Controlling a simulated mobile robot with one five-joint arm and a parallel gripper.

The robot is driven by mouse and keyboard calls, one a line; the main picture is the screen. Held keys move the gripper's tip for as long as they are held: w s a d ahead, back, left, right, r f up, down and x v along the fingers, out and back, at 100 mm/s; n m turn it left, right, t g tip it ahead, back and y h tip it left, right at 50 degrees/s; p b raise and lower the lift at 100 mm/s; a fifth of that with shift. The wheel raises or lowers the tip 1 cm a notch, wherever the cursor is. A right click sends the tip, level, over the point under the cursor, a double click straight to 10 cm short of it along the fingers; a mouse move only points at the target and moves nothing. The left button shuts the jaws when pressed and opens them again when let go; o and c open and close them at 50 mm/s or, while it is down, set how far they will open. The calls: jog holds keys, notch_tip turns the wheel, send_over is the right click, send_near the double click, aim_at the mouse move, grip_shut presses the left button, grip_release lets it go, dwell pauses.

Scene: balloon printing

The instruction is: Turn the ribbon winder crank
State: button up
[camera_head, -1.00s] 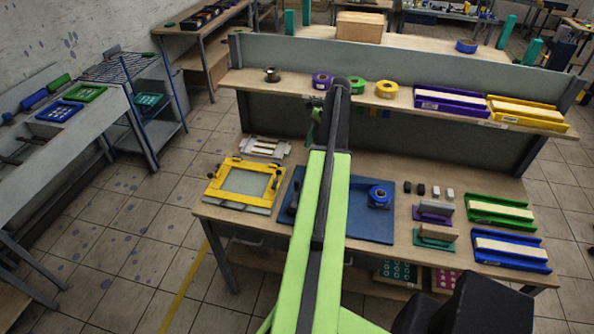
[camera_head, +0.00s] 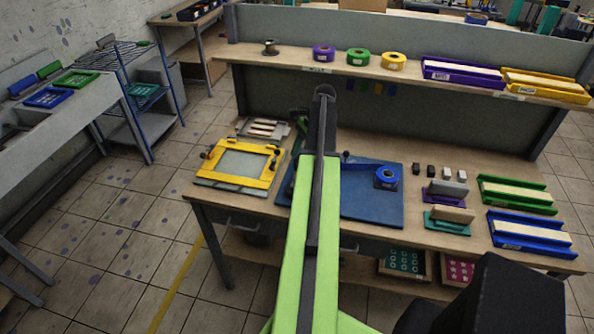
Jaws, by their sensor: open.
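The ribbon winder's blue base board (camera_head: 370,212) lies on the workbench, partly covered by my green and black arm. A blue ribbon roll (camera_head: 386,177) stands on the board's right half, with a strip of blue ribbon (camera_head: 355,160) leading left from it. I cannot make out the crank; my arm hides the left middle of the board. My arm reaches forward over the board, and its black end part is in front of the bench's grey back panel. My gripper is not visible, hidden behind the arm.
A yellow frame (camera_head: 243,165) stands left of the board. Small blocks and stamps (camera_head: 447,192), a green tray (camera_head: 515,196) and a blue tray (camera_head: 527,233) are on the right. The shelf above holds tape rolls (camera_head: 358,56), a purple tray (camera_head: 462,75) and a yellow tray (camera_head: 543,87).

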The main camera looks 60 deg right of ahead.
aim_at(295, 173)
jog(key=b+x, duration=0.1)
jog(key=x, duration=0.1)
jog(key=shift+a+f, duration=0.1)
jog(key=shift+f, duration=0.2)
jog(key=shift+w+r, duration=0.1)
grip_shut()
dwell(1.0)
jog(key=shift+w+d+r, duration=0.1)
jog(key=shift+d, duration=0.1)
jog(key=shift+a, duration=0.15)
